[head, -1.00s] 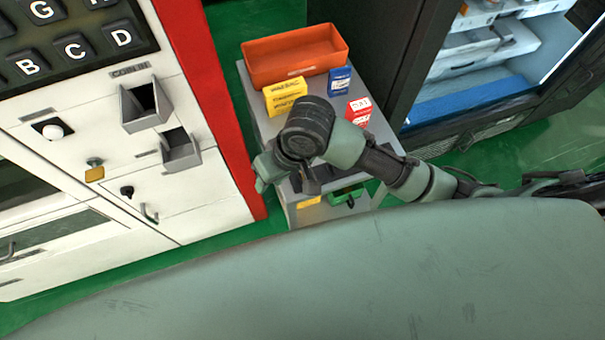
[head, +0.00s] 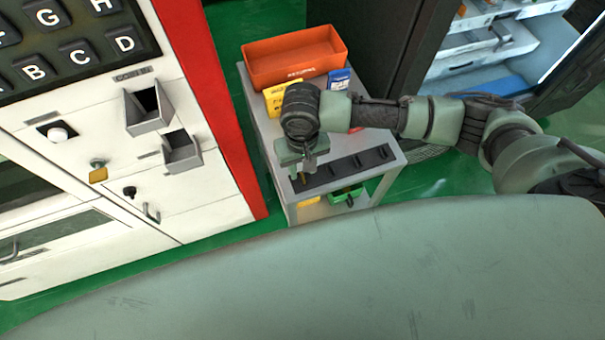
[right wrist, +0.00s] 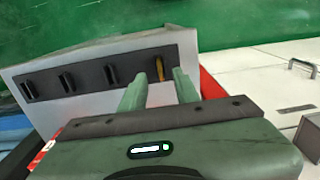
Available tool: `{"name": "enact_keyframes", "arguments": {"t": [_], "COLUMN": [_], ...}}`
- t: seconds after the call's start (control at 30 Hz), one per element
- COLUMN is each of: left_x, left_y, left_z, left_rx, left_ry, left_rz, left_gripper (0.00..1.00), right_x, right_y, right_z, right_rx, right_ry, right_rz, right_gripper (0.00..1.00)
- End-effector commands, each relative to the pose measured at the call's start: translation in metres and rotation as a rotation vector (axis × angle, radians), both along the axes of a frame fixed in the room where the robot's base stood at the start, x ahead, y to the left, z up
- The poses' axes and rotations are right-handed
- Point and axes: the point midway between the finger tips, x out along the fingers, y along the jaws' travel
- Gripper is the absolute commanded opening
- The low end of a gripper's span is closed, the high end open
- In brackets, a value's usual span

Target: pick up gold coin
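The gold coin (right wrist: 159,68) stands on edge in the end slot of a black holder strip (right wrist: 90,76) in the right wrist view. The strip's other slots look dark, with no gold in them. My right gripper (right wrist: 161,76) is open, its two green fingers apart, with the coin showing between and just beyond their tips. I cannot tell whether either finger touches it. In the head view my right gripper (head: 302,172) hangs over the left end of the black strip (head: 345,168) on the grey cart. My left gripper is not in view.
The grey cart (head: 392,160) also carries an orange bin (head: 295,62), a yellow box (head: 275,98) and a blue box (head: 339,80). A green bin (head: 346,194) sits lower down. The white vending machine (head: 205,205) with a red edge stands close on the left.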

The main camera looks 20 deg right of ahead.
Motion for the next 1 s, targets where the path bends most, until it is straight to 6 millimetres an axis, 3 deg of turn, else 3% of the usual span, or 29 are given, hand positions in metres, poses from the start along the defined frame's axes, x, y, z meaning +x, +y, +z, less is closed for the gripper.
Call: {"name": "enact_keyframes", "arguments": {"t": [0.13,0.37,0.47,0.5,1.0], "left_x": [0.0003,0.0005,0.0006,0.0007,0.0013], "left_y": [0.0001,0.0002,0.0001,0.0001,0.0], "left_z": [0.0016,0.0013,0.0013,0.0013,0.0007], "left_rx": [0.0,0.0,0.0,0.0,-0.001], "left_ry": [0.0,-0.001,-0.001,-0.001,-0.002], "left_rz": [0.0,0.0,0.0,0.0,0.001], "left_gripper": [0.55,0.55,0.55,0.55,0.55], "right_x": [0.0,0.0002,0.0002,0.0002,0.0009], "right_y": [0.0009,0.0012,0.0013,0.0013,0.0017], "right_z": [-0.0126,-0.0142,-0.014,-0.014,-0.0057], "right_rx": [0.0,0.002,0.002,0.002,0.003], "right_ry": [-0.002,-0.003,-0.002,-0.002,-0.004], "right_rz": [0.002,0.002,0.002,0.002,0.002], "right_gripper": [0.31,0.31,0.03,0.0,0.0]}}
